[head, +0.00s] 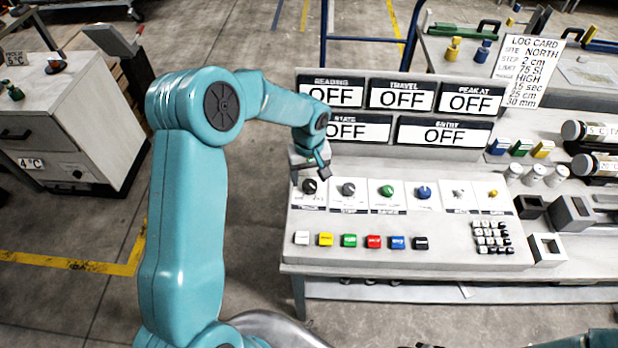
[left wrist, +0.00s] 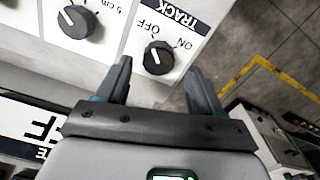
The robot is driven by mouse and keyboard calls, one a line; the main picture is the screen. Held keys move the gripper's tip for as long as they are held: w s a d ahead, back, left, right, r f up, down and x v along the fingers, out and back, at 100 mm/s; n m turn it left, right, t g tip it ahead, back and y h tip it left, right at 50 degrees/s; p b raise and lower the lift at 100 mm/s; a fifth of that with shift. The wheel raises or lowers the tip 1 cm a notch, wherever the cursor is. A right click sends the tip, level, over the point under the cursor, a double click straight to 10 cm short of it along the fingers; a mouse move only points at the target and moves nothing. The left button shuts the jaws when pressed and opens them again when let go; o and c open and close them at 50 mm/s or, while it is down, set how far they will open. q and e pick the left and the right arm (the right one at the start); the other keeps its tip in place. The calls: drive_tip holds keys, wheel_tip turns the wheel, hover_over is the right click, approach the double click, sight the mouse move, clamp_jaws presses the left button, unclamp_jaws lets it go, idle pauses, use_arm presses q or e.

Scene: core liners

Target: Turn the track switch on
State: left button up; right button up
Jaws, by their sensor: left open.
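The track switch (left wrist: 158,57) is a round black knob under a TRACK label in the left wrist view. Its white mark points toward OFF, with ON to the right. In the head view it is the leftmost knob (head: 310,186) on the console. My left gripper (head: 321,171) is open just above that knob. In the left wrist view the two fingers (left wrist: 158,72) stand on either side of the knob with nothing between them; whether they touch it I cannot tell. At the head view's bottom edge only a dark sliver of my right gripper (head: 431,346) shows.
Colored buttons (head: 373,242) and a keypad (head: 491,238) lie on the console (head: 450,258). Display panels (head: 402,95) reading OFF stand behind. Open floor lies left of the console.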

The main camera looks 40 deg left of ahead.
sight(309, 183)
use_arm(q)
wheel_tip(309, 183, down, 3)
drive_tip(key=shift+w+f, duration=0.15)
drive_tip(key=shift+f, duration=0.1)
drive_tip(key=c, duration=1.1)
drive_tip(key=shift+o, duration=0.2)
